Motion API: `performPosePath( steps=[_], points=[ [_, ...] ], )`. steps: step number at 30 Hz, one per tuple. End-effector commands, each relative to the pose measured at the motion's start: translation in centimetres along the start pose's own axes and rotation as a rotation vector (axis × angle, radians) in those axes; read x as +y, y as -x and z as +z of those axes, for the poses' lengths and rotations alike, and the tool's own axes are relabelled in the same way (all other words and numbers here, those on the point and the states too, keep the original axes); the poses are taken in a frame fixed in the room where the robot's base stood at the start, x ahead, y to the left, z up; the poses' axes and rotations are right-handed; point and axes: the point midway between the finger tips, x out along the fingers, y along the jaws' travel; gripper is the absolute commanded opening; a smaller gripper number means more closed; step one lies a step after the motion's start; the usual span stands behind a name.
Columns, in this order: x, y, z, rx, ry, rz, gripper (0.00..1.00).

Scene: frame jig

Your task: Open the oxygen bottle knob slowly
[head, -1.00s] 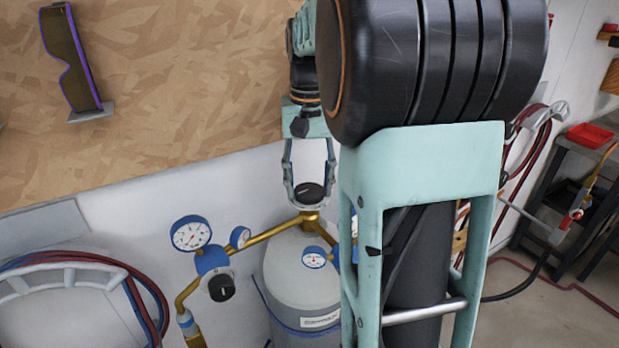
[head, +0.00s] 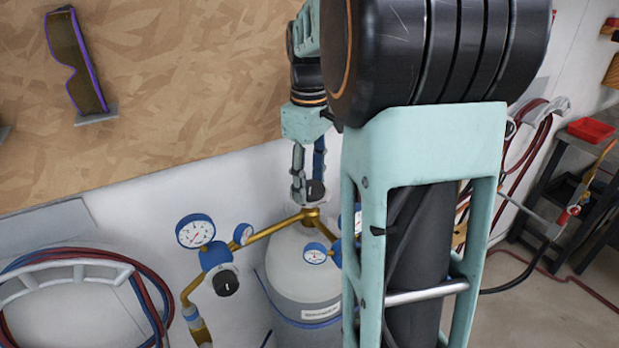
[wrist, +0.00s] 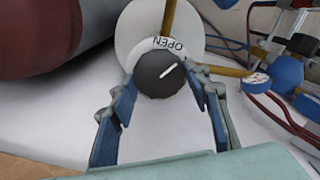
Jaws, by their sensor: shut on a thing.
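The black knob (head: 317,188) sits atop the brass valve (head: 310,215) of a pale grey bottle (head: 300,285) in the head view. My gripper (head: 308,190) comes down from above and is shut on the knob. In the wrist view the knob (wrist: 158,75) lies between the two blue-and-grey fingers of my gripper (wrist: 160,88). A white mark on the knob points to the upper right. The word OPEN (wrist: 168,43) stands just beyond the knob, upside down in this view. The label on the bottle is too small to read.
Blue-rimmed gauges (head: 195,231) and a black regulator knob (head: 226,283) are left of the bottle. Coiled red and blue hoses (head: 150,300) hang at lower left. In the wrist view a dark red cylinder (wrist: 35,35) is close on the left. My arm hides the bottle's right side.

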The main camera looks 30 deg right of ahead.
Motion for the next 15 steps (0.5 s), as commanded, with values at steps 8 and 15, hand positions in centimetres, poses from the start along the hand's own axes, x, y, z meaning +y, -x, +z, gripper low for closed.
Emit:
performPosePath(
  steps=[8, 15],
  points=[
    [-0.05, 0.11, -0.03, 0.001, 0.260, 0.001, 0.20],
    [-0.09, 0.10, 0.01, 0.000, 0.450, 0.001, 0.20]
  ],
)
